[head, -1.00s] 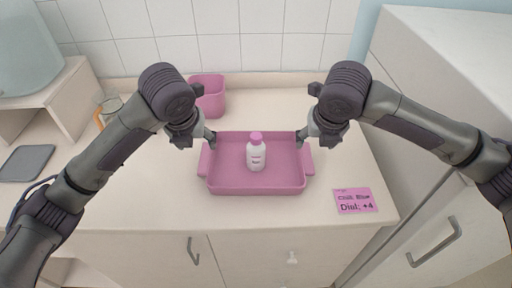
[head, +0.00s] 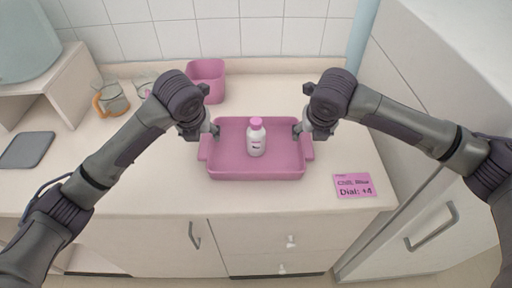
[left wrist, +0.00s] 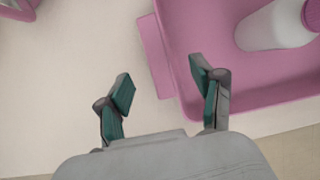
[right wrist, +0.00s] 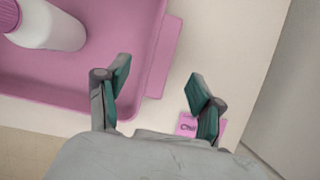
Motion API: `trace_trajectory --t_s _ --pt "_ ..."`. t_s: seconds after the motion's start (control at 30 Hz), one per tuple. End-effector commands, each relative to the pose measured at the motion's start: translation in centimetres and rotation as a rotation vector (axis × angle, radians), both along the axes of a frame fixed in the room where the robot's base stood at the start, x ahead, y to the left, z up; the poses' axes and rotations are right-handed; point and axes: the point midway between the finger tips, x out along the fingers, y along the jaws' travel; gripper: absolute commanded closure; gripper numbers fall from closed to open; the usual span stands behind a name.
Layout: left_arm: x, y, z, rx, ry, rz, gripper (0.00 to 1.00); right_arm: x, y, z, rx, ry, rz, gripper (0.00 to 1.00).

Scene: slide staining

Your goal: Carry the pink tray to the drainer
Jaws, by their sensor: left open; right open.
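The pink tray (head: 255,172) sits on the counter, with a side handle at each end. A white bottle with a pink cap (head: 257,140) stands upright in it. My left gripper (head: 214,134) is open at the tray's left end; in the left wrist view its fingers (left wrist: 163,85) are spread near the left handle (left wrist: 158,55), one over the tray's edge. My right gripper (head: 299,132) is open at the right end; in the right wrist view its fingers (right wrist: 158,82) are spread either side of the right handle's line (right wrist: 164,58). I cannot make out a drainer.
A pink bin (head: 207,82) stands behind the tray by the tiled wall. Glass jugs (head: 111,98) and a grey mat (head: 27,150) are at the left. A pink card (head: 354,186) lies front right, near a tall white cabinet (head: 440,190).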

Motion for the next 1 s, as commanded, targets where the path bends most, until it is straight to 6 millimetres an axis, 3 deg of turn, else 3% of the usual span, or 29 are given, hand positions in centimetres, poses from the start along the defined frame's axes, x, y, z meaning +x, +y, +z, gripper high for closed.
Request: trace_trajectory --t_s 0.1,0.33,0.8,1.0 --pt "0.8 0.0 -2.3 0.000 0.004 0.002 0.33 0.9 0.0 -2.3 -0.001 0.003 -0.003 0.34" --pt "2.1 0.0 -5.1 -0.001 0.001 0.000 0.33 2.1 0.0 -5.1 -0.001 0.001 -0.001 0.34" --pt "2.5 0.0 -6.1 0.000 -0.001 -0.001 0.33 2.5 0.0 -6.1 0.000 0.000 0.000 0.34" --pt "2.5 0.0 -6.1 0.000 -0.001 -0.001 0.67 2.5 0.0 -6.1 0.000 0.000 0.000 0.67"
